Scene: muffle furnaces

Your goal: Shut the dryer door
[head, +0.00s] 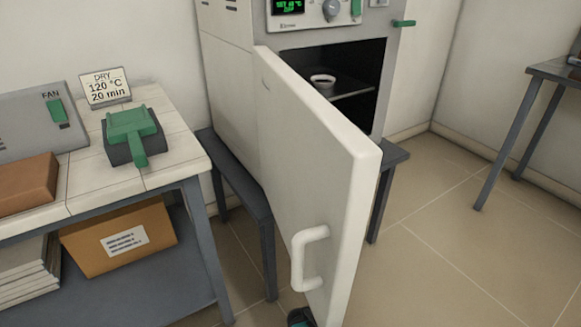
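The dryer (228,75) is a pale cabinet on a dark grey stand, with its chamber uncovered. Its white door (310,150) stands wide open, swung out toward me from the left side of the opening. A white bar handle (304,258) sits near the door's free edge, low in the view. A small bowl (323,81) with dark contents rests on the shelf inside. A dark and teal tip, apparently my gripper (301,317), just shows at the bottom edge, below the handle. Most of it is cut off or hidden, and its fingers cannot be made out.
A bench (100,188) at left carries a green-and-grey scoop-like tool (133,133), a sign reading DRY 120 °C 20 min (106,87), a fan switch panel and a brown block. A cardboard box (120,238) sits below. Floor (440,260) at right is clear up to another table (545,75).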

